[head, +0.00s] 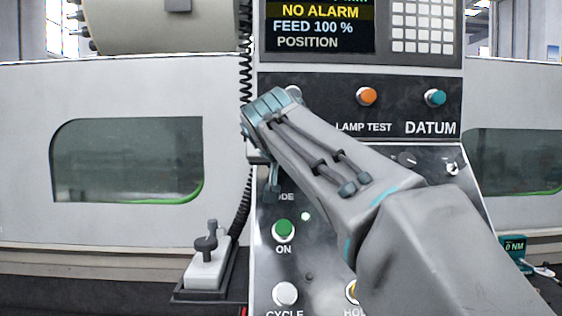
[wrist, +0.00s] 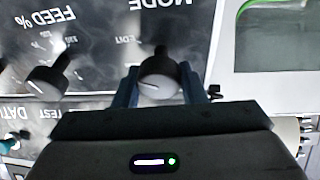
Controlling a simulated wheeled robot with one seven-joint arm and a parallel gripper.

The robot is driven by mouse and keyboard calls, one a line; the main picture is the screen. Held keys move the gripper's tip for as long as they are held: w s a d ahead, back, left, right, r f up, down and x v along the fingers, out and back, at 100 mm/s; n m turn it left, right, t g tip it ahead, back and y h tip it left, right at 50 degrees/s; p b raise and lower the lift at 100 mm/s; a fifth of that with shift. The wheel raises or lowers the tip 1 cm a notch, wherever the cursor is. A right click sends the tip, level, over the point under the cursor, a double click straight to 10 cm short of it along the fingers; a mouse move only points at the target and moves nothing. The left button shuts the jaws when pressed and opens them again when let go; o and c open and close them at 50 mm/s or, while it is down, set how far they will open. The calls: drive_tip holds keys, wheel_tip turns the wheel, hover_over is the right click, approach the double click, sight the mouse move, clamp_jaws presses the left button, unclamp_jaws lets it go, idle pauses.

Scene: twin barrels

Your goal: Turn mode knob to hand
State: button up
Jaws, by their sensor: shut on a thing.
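The mode knob (wrist: 160,78) is a dark round knob with a light face and a short white mark, on the black panel. It sits between the two blue-grey fingers of my gripper (wrist: 161,86) in the wrist view, which are shut on its sides. The wrist view is upside down; the MODE lettering and a small EDIT label show beside the knob. I cannot read a HAND label. In the head view my gripper (head: 268,178) is at the panel's left edge, and my arm hides the knob and part of the MODE label.
The feed knob (wrist: 48,75) is beside it in the wrist view. The head view shows an orange lamp-test button (head: 367,96), a teal datum button (head: 435,97), a green ON button (head: 283,230) and a white cycle button (head: 285,293). A coiled cable (head: 245,205) hangs along the panel's left edge.

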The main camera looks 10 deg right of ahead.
drive_tip(key=shift+n, duration=0.3)
drive_tip(key=n+y, duration=0.1)
drive_tip(key=n, duration=0.2)
drive_tip(key=n+y+p, duration=0.1)
drive_tip(key=n, duration=0.3)
drive_tip(key=shift+r+p, duration=0.15)
drive_tip(key=shift+p, duration=0.2)
drive_tip(key=n+y+p, duration=0.1)
drive_tip(key=n, duration=0.1)
drive_tip(key=n+y+p, duration=0.1)
drive_tip(key=n, duration=0.2)
drive_tip(key=shift+n, duration=0.3)
drive_tip(key=shift+a, duration=0.1)
drive_tip(key=o, duration=1)
drive_tip(key=shift+s, duration=0.1)
drive_tip(key=shift+f, duration=0.2)
